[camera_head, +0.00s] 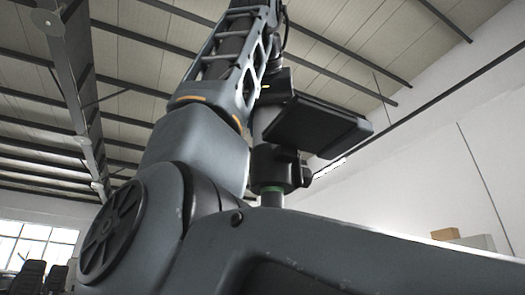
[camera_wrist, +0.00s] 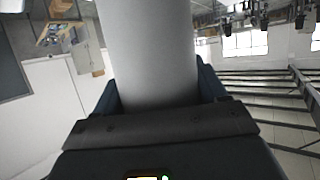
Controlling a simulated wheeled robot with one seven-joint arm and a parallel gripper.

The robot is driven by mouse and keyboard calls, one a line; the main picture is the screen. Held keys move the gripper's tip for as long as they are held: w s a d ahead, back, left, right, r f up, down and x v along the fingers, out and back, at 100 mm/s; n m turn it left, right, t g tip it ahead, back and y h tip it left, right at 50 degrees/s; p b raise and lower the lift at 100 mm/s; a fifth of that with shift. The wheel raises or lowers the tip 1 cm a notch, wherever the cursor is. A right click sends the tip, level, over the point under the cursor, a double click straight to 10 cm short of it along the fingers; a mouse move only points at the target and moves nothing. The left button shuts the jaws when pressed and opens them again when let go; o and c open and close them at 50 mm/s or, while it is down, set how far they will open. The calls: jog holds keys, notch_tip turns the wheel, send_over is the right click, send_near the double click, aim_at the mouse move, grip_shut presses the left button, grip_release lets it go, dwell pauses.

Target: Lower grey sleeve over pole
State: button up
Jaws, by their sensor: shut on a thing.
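In the wrist view a wide, smooth, light grey cylinder, which I take for the grey sleeve (camera_wrist: 154,45), runs from the top edge down to my gripper (camera_wrist: 158,92). Dark blue-grey finger parts show on both sides of it. My gripper is shut on it. The sleeve's far end is out of frame and its near end is hidden behind the dark gripper body.
The head view looks up at a ceiling with dark beams (camera_head: 130,88). A white wall stands at the right, with a cardboard box (camera_head: 445,234) low down. Windows (camera_head: 32,243) and dark chairs (camera_head: 28,275) are far off at lower left. The wrist view background appears upside down.

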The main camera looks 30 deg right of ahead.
dwell(0.3)
jog(key=o, duration=1.2)
jog(key=shift+o, duration=0.2)
jog(key=shift+s, duration=0.1)
